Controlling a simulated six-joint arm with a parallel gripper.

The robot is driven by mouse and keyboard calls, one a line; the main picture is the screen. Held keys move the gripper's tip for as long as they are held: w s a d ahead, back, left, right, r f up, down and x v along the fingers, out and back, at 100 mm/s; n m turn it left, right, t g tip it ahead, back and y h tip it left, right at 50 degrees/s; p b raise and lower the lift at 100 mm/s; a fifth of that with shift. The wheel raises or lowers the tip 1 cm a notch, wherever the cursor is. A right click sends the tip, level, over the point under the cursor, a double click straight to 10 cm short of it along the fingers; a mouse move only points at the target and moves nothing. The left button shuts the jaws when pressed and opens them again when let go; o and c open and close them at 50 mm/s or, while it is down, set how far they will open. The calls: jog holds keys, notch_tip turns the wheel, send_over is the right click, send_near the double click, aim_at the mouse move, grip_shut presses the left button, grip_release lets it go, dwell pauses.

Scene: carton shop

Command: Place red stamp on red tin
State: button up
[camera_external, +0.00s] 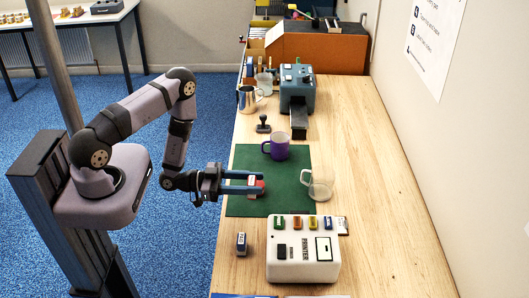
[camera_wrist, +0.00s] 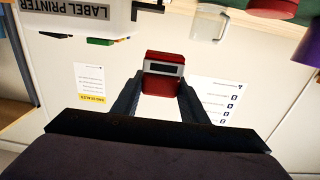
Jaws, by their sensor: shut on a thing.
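My gripper (camera_external: 250,183) is shut on the red stamp (camera_external: 257,188), which is held over the green mat (camera_external: 238,208). In the wrist view the red stamp (camera_wrist: 163,58), a red block with a dark window on its face, sits between the two fingertips (camera_wrist: 160,90). A low red round thing (camera_wrist: 272,8), possibly the red tin, is cut off by the top edge of that view, apart from the stamp. In the outside view I cannot tell the red tin apart from the stamp and fingers.
A clear glass mug (camera_external: 320,186) stands at the mat's right edge, and a purple mug (camera_external: 276,149) stands behind. A white label printer (camera_external: 303,262) with coloured blocks is in front. A small stamp (camera_external: 241,244) stands beside it. The table's right side is clear.

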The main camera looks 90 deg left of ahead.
jog(key=a+r+b, duration=0.3)
jog(key=a+b, duration=0.6)
jog(key=a, duration=0.2)
jog(key=shift+w+a+r, duration=0.3)
jog(key=shift+w+r, duration=0.05)
jog(key=shift+w, duration=0.1)
jog(key=shift+f+p, duration=0.6)
jog(key=shift+f, duration=2.55)
jog(key=shift+f, duration=0.1)
jog(key=shift+f+p, duration=0.45)
jog(key=shift+f, duration=1.3)
jog(key=shift+f, duration=0.15)
jog(key=o, duration=1)
jog(key=shift+o, duration=0.2)
